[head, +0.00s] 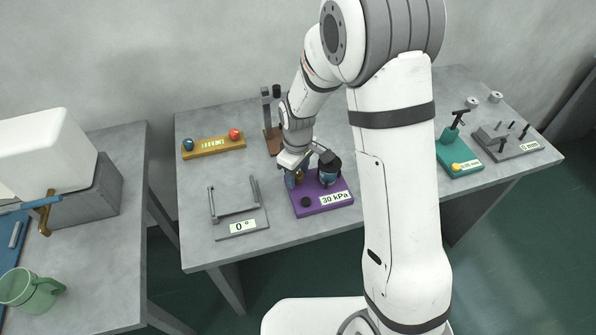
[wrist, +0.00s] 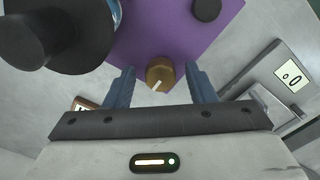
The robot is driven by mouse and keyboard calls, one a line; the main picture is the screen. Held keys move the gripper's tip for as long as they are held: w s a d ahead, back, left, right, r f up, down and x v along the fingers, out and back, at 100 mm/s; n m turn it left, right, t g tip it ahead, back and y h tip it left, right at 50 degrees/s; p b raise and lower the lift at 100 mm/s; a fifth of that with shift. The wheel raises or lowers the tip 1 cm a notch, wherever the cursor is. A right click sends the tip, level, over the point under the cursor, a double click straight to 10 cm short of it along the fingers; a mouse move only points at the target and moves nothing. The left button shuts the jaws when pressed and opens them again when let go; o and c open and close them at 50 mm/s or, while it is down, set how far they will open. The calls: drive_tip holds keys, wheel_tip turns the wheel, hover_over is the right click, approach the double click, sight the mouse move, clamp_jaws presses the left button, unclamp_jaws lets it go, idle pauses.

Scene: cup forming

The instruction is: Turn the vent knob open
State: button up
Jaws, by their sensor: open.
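A purple unit (head: 334,203) with a "30 kPa" label stands on the grey table, and its base also shows in the wrist view (wrist: 185,30). A small brass knob (wrist: 160,72) with a white pointer mark sits on it, which I take for the vent knob. The mark is slanted slightly in the wrist view. My gripper (wrist: 160,69) is open, one blue-grey finger on each side of the knob, with a gap visible on both sides. In the head view my gripper (head: 295,174) is low over the unit's back left and partly covers the knob.
A black-topped cylinder (head: 329,165) stands on the unit close beside my gripper. A black button (head: 305,202) is at its front left. A grey fixture reading 0° (head: 240,222) is to the left, a yellow block (head: 214,147) behind it. A green device (head: 460,155) is further right.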

drive_tip(key=c, duration=1)
drive_tip(key=shift+o, duration=0.2)
